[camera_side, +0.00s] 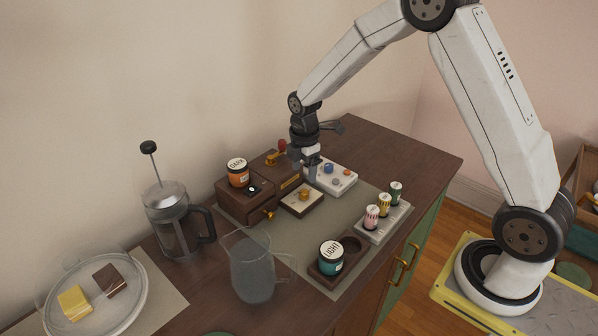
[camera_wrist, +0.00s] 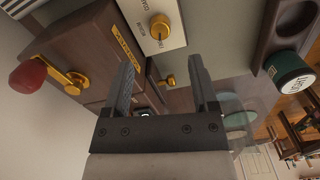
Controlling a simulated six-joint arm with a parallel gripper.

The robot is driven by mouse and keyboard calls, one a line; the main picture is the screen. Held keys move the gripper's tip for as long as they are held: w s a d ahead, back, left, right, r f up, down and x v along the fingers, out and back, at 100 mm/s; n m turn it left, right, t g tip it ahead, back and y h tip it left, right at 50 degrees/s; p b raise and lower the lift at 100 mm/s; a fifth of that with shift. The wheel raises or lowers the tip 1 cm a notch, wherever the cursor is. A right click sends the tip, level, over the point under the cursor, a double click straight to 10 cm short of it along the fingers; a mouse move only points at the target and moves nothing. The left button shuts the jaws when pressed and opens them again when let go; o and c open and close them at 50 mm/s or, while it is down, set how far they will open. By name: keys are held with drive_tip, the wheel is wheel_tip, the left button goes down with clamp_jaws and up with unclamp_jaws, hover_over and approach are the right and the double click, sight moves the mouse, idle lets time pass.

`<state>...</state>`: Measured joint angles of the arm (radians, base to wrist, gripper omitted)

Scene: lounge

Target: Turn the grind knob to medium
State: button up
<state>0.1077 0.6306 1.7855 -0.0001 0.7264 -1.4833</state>
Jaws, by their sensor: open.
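The grind knob (camera_wrist: 159,27) is a round brass knob on a pale labelled plate, near the top of the wrist view. Small lettering surrounds it; I cannot read its pointer setting with certainty. In the side view the brass knob (camera_side: 304,194) sits on a small brown block with a pale top, beside the wooden grinder (camera_side: 232,201). My gripper (camera_wrist: 161,64) is open and empty, its two fingers apart below the knob in the wrist view. In the side view my gripper (camera_side: 309,167) hangs above and behind the knob, apart from it; its fingertips are partly unclear.
A red-tipped brass crank (camera_wrist: 32,75) stands by the grinder. Bare counter lies at back right.

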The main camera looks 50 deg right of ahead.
sight(304, 192)
drive_tip(key=shift+f, duration=3.4)
clamp_jaws()
